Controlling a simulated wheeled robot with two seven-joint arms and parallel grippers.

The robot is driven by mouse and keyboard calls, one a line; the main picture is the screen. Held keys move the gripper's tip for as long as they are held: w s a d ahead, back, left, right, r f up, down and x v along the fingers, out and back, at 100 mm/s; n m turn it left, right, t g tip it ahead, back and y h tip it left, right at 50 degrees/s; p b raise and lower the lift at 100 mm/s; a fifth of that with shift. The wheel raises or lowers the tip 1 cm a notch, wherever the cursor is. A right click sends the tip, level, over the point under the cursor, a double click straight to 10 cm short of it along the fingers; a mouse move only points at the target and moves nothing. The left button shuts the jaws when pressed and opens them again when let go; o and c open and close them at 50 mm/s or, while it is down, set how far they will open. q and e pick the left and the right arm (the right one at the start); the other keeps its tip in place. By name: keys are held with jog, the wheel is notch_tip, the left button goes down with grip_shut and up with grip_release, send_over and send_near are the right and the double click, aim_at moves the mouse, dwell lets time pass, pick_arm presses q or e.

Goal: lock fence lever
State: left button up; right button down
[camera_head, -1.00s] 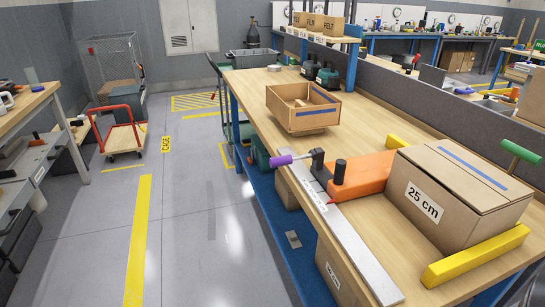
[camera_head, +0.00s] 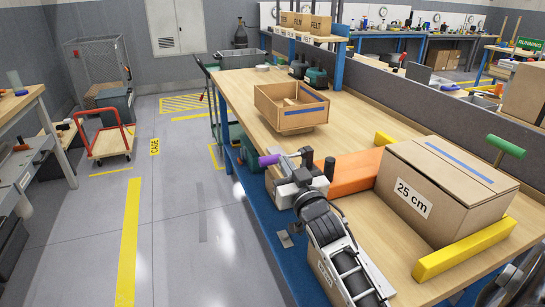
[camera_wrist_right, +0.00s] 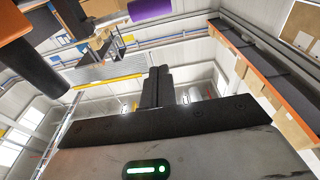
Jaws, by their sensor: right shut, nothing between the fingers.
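The fence lever shows a purple grip (camera_head: 268,160) pointing left from its dark clamp head at the table's front edge. The orange fence (camera_head: 358,174) lies behind it, with an upright black knob (camera_head: 330,167). My right gripper (camera_head: 287,178) is just below and in front of the lever and partly hides its base. In the wrist view, its dark fingers (camera_wrist_right: 158,85) are together and empty, with the purple grip (camera_wrist_right: 150,8) above and apart from them. Whether the gripper touches the lever elsewhere cannot be told. The metal rule is mostly hidden behind my right arm.
A closed box marked 25 cm (camera_head: 445,195) stands right of the fence, between yellow bars (camera_head: 465,250). An open cardboard box (camera_head: 292,120) sits farther back on the bench (camera_head: 245,90). The floor left of the bench is open.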

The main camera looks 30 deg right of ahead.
jog(key=r, duration=0.1)
send_over(273, 156)
jog(key=s+a, duration=0.1)
jog(key=f, duration=0.3)
jog(key=shift+s+f+p, duration=0.2)
jog(key=shift+f+p, duration=0.1)
jog(key=shift+p, duration=0.1)
